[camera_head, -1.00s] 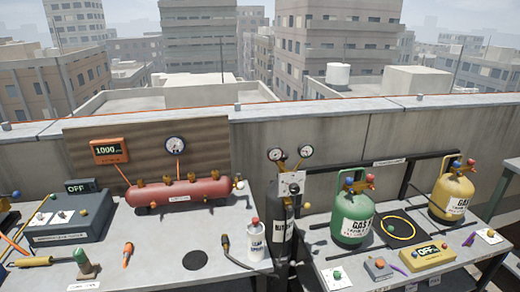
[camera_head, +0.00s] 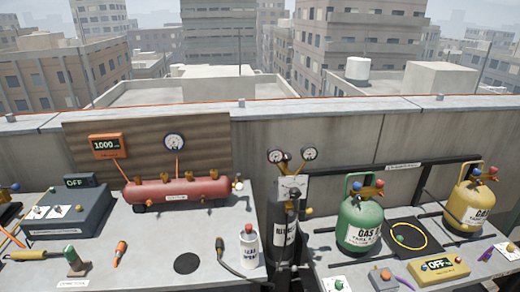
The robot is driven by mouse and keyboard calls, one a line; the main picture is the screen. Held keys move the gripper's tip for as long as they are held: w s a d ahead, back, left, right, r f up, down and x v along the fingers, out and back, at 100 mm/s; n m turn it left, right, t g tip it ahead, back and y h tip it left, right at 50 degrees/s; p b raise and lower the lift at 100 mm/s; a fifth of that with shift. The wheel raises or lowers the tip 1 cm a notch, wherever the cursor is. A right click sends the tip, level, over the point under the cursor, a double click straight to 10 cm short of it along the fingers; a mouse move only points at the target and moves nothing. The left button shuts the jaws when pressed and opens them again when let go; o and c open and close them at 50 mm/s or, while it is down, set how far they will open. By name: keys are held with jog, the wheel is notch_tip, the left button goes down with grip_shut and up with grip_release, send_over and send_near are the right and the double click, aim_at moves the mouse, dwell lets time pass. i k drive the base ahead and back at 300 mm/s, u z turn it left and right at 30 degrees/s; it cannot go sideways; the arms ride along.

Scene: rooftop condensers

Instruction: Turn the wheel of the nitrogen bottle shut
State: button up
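The nitrogen bottle (camera_head: 285,232) is a tall dark cylinder with a white label, upright in the gap between the two benches in the camera_head view. Two round gauges, left (camera_head: 276,156) and right (camera_head: 309,154), and brass fittings sit at its top. A pale plate (camera_head: 292,187) is in front of its neck. The wheel is too small and dark to make out clearly among the fittings, and I cannot tell how far it is turned. My gripper is not in view.
The left bench holds a red tank (camera_head: 177,191), a leak spray can (camera_head: 249,246) and a grey OFF box (camera_head: 62,211). The right bench holds a green gas bottle (camera_head: 360,222), a yellow gas bottle (camera_head: 469,207) and a yellow OFF box (camera_head: 439,267). A parapet (camera_head: 250,140) runs behind.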

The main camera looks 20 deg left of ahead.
aim_at(288, 158)
jog(key=u, duration=0.55)
jog(key=i, duration=1)
jog(key=u, duration=0.45)
